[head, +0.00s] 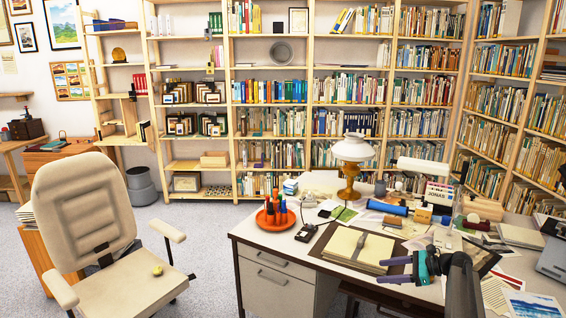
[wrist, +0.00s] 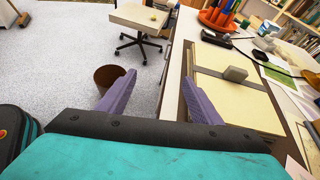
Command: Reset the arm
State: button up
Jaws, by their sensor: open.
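My gripper (head: 396,270) is open and empty. In the head view it is over the front part of the desk, its purple fingers pointing left. In the wrist view the two purple fingers (wrist: 158,98) are spread apart, with the desk's edge and the floor behind them. My teal-and-black wrist shows at the right of the desk in the head view. A stack of cream paper (head: 345,248) with a grey strap across it lies on a dark mat just beyond the fingers. I cannot tell the exact gap between them.
The desk (head: 250,230) is crowded with an orange tray of bottles (head: 276,216), an oil lamp (head: 352,165), a blue roll (head: 387,207) and papers. A cream chair (head: 95,225) stands at left with a small yellowish thing on its seat. Bookshelves line the back. Floor between chair and desk is clear.

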jog(key=s+a+f+n+g+h+b, duration=0.1)
jog(key=s+a+f+n+g, duration=0.15)
jog(key=s+a+f, duration=0.6)
jog(key=s+a+f+n+g+h+b, duration=0.15)
jog(key=s+a+f+n, duration=0.35)
jog(key=f, duration=0.7)
jog(key=s+a+f+n+g+h+b, duration=0.1)
jog(key=s+a+f+g+h, duration=0.1)
jog(key=s+a+f, duration=0.5)
jog(key=s+f+n+g+h+b, duration=0.1)
jog(key=s+f+n, duration=0.3)
jog(key=s, duration=0.6)
jog(key=s+f+n+g+h+b, duration=0.1)
jog(key=s+f+n+g+h, duration=0.1)
jog(key=s+f+n+h, duration=0.2)
jog(key=s+f+n+g+h+b, duration=0.1)
jog(key=s+f+n, duration=0.4)
jog(key=s, duration=1.2)
notch_tip(320, 180, down, 4)
jog(key=shift+s+f+g+h, duration=0.1)
jog(key=shift+s+g+h, duration=0.3)
jog(key=shift+h, duration=0.25)
